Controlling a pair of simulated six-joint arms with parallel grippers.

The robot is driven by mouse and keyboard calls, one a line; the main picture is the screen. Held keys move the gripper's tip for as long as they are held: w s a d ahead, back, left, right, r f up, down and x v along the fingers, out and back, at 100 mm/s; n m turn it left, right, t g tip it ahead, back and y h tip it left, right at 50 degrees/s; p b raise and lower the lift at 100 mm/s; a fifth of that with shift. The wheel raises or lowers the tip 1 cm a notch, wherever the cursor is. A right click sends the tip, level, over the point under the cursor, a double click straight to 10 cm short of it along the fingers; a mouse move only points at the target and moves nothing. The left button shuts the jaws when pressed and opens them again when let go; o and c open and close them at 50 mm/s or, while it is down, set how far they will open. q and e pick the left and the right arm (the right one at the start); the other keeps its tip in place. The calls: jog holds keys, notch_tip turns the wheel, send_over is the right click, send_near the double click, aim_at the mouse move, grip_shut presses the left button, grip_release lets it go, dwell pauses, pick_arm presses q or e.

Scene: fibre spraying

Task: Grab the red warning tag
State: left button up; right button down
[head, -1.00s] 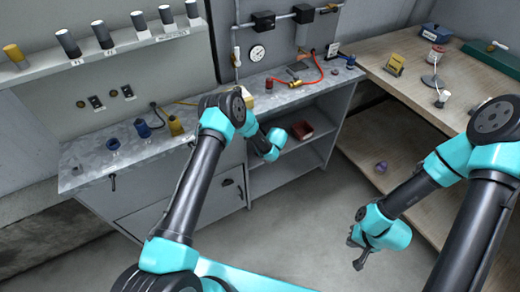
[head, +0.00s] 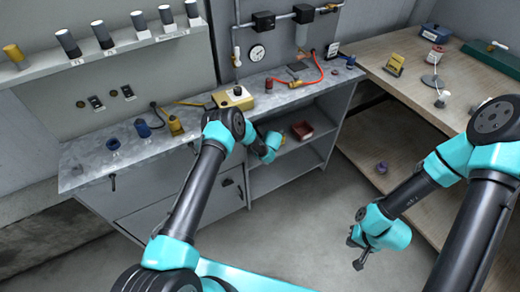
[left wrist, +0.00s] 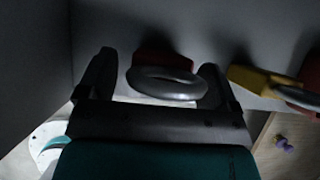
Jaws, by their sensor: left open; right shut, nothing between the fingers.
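No red warning tag can be made out for sure. In the left wrist view, a dark red piece with a thick grey ring (left wrist: 165,82) is between the spread fingers of my left gripper (left wrist: 158,68); whether they touch it is unclear. A red piece (left wrist: 311,68) is cut off at the right edge. In the head view, a dark red item (head: 304,130) lies on the cabinet's upper shelf, just right of my left wrist. My left fingers are hidden there. My right gripper (head: 354,253) is shut and empty over the floor.
In the left wrist view, a yellow piece with a grey ring (left wrist: 255,80) is right of my fingers. The metal bench top (head: 85,165) overhangs the open cabinet shelves (head: 290,168). A yellow box (head: 234,98) stands on the bench. A wooden table (head: 400,70) is at the right.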

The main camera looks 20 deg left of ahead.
dwell(0.5)
pick_arm(q)
jog(key=c, duration=1)
jog(key=shift+c, duration=0.2)
jog(key=shift+r, duration=0.85)
jog(key=shift+s+d+r, duration=0.1)
jog(key=shift+s+r, duration=0.05)
jog(key=shift+r, duration=0.35)
jog(key=shift+s+r, duration=0.15)
jog(key=shift+r, duration=0.3)
jog(key=s+d+r, duration=0.1)
jog(key=s+d, duration=0.3)
jog(key=s, duration=1)
jog(key=shift+s+r, duration=0.15)
jog(key=shift+s, duration=0.25)
jog(key=shift+d, duration=0.1)
